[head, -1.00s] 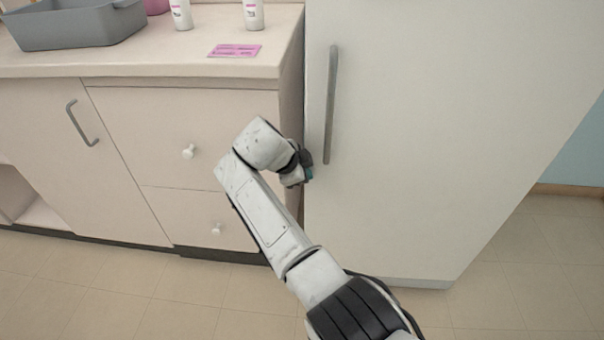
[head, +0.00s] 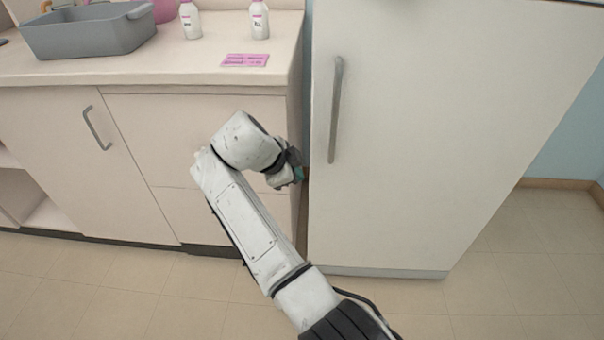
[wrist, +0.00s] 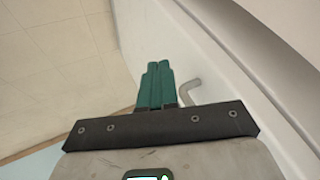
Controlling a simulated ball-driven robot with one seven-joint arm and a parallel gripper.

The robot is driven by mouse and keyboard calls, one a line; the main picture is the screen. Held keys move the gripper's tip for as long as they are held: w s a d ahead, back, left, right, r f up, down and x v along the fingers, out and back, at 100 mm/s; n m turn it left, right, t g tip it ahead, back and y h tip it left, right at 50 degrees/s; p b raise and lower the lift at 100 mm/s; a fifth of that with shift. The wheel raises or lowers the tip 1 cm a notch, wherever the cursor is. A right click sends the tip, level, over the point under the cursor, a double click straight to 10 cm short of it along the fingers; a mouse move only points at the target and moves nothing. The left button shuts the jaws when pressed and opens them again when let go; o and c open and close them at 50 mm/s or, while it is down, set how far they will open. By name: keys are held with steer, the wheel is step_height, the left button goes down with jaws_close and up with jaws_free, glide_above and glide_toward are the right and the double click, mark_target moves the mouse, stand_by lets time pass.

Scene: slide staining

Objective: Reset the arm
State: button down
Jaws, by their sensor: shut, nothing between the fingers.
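My gripper (wrist: 156,84) shows in the wrist view with its green fingers together and nothing between them. In the head view my gripper (head: 299,174) is at the end of my bent arm, in front of the gap between the cabinet and the fridge. The fridge (head: 430,130) is white, with its door closed. Its grey vertical handle (head: 335,110) is a little right of and above my gripper, apart from it. The end of a handle (wrist: 188,90) also shows right beside the fingers in the wrist view.
The cabinet (head: 140,150) with closed drawers and door stands at left. On its counter are a grey basin (head: 85,38), two white bottles (head: 190,20) (head: 260,20) and a pink card (head: 245,60). Tiled floor (head: 520,260) is free at the right.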

steer(key=s+d+f+n+g+y, duration=0.2)
steer(key=s+d+f+n, duration=0.4)
steer(key=s+d+f, duration=0.75)
steer(key=s+d+f+n+g+y, duration=0.1)
steer(key=s+d+f+n, duration=0.15)
steer(key=s, duration=0.35)
steer(key=s+d+f+n, duration=0.2)
steer(key=s+d, duration=0.2)
steer(key=s, duration=0.3)
steer(key=s+d+f+n+g+y, duration=0.1)
steer(key=s+d+f+n, duration=0.15)
steer(key=s, duration=0.35)
steer(key=s+d+r+n, duration=0.1)
steer(key=s+n, duration=0.1)
steer(key=s, duration=0.4)
steer(key=s+d+r+n, duration=0.2)
steer(key=s, duration=0.5)
step_height(320, 180, up, 21)
steer(key=p, duration=2.1)
steer(key=shift+w+a+y, duration=0.25)
steer(key=shift+w+y, duration=0.05)
steer(key=shift+y, duration=0.1)
